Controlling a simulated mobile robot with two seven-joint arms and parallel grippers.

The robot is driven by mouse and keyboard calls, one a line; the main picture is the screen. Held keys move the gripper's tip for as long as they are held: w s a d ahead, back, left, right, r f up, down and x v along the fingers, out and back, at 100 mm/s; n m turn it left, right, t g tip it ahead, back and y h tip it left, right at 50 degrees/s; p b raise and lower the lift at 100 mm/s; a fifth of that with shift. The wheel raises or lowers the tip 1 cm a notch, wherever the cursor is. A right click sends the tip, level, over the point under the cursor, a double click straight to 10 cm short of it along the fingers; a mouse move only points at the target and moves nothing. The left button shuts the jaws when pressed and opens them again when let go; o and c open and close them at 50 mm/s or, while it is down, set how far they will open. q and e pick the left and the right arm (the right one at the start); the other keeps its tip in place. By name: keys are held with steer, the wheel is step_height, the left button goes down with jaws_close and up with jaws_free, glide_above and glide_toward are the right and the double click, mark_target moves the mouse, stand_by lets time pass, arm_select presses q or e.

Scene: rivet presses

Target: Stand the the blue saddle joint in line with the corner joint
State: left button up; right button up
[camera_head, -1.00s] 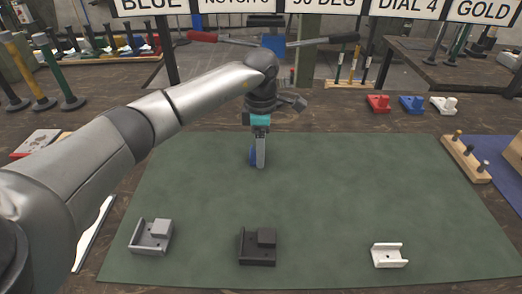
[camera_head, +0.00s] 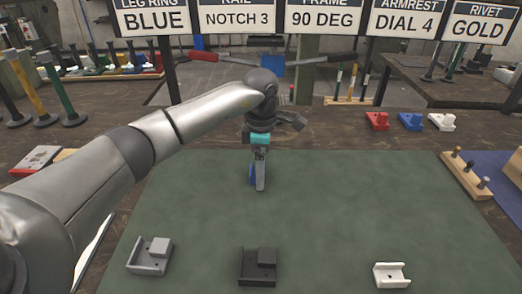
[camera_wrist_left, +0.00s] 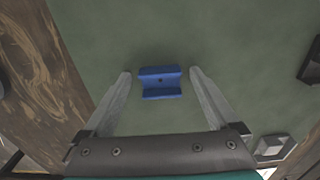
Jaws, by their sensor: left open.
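The blue saddle joint (camera_wrist_left: 160,83) is a small U-shaped channel piece. In the left wrist view it lies between the two spread fingers of my left gripper (camera_wrist_left: 160,74), with a gap on each side. In the head view my left gripper (camera_head: 259,188) points down at the mat and hides most of the saddle joint (camera_head: 252,174). How far the fingertips are above the mat is unclear. Along the near mat stand a grey joint with a block (camera_head: 150,256), a black joint with a block (camera_head: 258,267) and a white channel joint (camera_head: 391,276). Which is the corner joint is not marked.
The green mat (camera_head: 330,215) is clear around the gripper. A wooden peg board (camera_head: 466,175) stands at its right. Red (camera_head: 377,121), blue (camera_head: 411,122) and white (camera_head: 442,122) brackets sit behind. Signs (camera_head: 326,20) hang at the back, one reading BLUE.

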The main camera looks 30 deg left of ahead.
arm_select(q)
step_height(320, 180, up, 12)
steer(key=p, duration=0.3)
arm_select(e)
steer(key=s+d, duration=0.3)
steer(key=s, duration=0.2)
steer(key=shift+s+f, duration=0.3)
steer(key=shift+s, duration=0.05)
